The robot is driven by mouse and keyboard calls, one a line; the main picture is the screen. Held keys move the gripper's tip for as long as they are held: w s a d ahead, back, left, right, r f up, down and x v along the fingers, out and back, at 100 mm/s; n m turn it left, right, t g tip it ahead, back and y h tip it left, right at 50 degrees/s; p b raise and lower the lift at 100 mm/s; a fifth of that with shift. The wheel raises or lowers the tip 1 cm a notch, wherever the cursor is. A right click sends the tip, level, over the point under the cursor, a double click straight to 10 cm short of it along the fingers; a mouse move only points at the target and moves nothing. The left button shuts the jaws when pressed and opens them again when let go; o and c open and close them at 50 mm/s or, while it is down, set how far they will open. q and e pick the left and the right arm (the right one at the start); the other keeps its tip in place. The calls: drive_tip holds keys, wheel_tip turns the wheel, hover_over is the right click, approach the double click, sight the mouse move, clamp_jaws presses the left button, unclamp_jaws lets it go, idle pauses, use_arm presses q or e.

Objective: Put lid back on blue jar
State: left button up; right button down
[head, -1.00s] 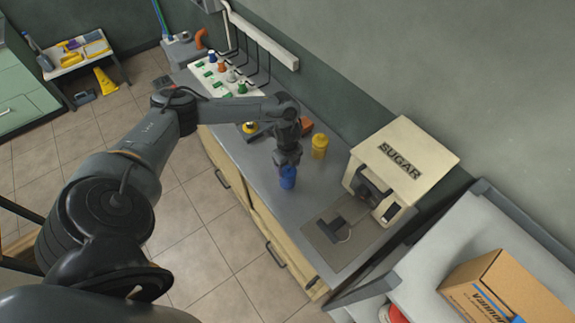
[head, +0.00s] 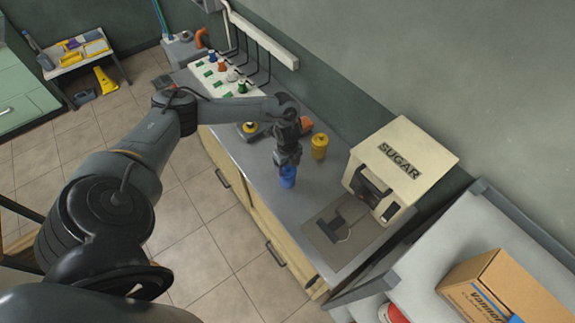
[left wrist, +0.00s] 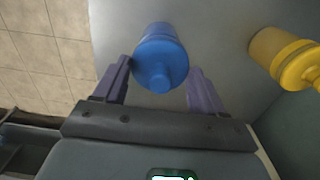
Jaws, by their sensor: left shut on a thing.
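The blue jar (head: 287,181) stands on the grey counter near its front edge, below my left gripper (head: 288,166). In the left wrist view, the blue lid (left wrist: 160,75) with its small round knob faces the camera and lies over the jar, between the two fingers of my left gripper (left wrist: 158,82). The gripper is shut on the lid. The lid looks in line with the jar, but the seam between them is too small to make out. My right gripper is not in view.
A yellow jar (head: 319,146) with a lid stands behind and to the right of the blue one. The sugar dispenser (head: 398,170) stands further right. A white rack with coloured caps (head: 226,74) is at the far left of the counter (head: 262,168).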

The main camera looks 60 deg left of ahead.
use_arm(q)
drive_tip(key=o, duration=1.1)
drive_tip(key=shift+r, duration=0.1)
drive_tip(key=shift+r+p, duration=1.35)
drive_tip(key=shift+p, duration=0.1)
drive_tip(key=shift+r+p, duration=2.1)
drive_tip(key=shift+c, duration=0.2)
